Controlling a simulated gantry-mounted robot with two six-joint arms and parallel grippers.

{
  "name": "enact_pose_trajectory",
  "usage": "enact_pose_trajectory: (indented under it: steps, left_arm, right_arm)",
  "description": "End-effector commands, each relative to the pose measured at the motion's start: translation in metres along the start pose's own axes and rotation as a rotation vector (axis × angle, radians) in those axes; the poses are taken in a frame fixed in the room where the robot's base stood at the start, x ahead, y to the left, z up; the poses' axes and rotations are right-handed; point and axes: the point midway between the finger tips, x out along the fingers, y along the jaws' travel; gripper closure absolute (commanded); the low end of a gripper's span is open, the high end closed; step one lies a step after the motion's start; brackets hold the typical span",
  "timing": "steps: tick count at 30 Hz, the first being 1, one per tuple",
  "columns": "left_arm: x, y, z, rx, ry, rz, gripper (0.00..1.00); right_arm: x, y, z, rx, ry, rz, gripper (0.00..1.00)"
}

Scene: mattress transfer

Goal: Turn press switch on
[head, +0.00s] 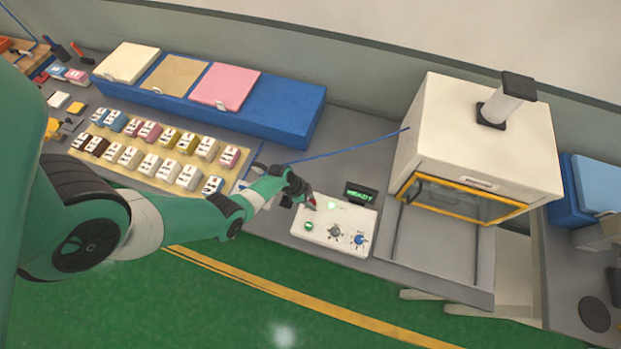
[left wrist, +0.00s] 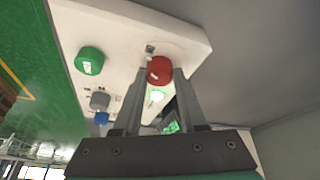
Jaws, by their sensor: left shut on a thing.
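A white control panel (head: 353,218) sits near the front edge of the grey table in the head view; it also shows in the left wrist view (left wrist: 125,45). It carries a green button (head: 309,225), a grey knob (head: 334,231), a blue knob (head: 359,239) and a lit green lamp (head: 331,206). My left gripper (head: 309,199) is at the panel's back left corner. In the left wrist view its fingers (left wrist: 165,75) are closed at a red round switch (left wrist: 160,69). The switch's base is partly hidden. My right gripper is not in view.
A small display reading READY (head: 361,193) stands behind the panel. A white press box with a yellow frame (head: 475,135) stands to the right. A tray of several small parts (head: 143,160) and a blue case with coloured pads (head: 285,112) are to the left.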

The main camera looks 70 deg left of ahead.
Motion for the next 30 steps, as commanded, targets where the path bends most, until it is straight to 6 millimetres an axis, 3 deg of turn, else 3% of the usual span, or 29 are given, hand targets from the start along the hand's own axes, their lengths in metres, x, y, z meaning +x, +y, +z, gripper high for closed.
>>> enact_pose_trajectory:
  steps: [12, 29, 30]
  left_arm:
    - [0.0007, -0.0017, 0.0004, 0.199, -0.012, 0.081, 1.00]
    - [0.0009, -0.0016, 0.0010, 0.233, -0.014, 0.093, 1.00]
    - [0.0009, -0.0016, 0.0010, 0.233, -0.014, 0.093, 0.55]
  right_arm:
    - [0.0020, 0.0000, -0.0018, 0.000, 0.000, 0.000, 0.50]
    - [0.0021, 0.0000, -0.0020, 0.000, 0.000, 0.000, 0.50]
    - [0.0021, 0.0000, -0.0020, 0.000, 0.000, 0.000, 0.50]
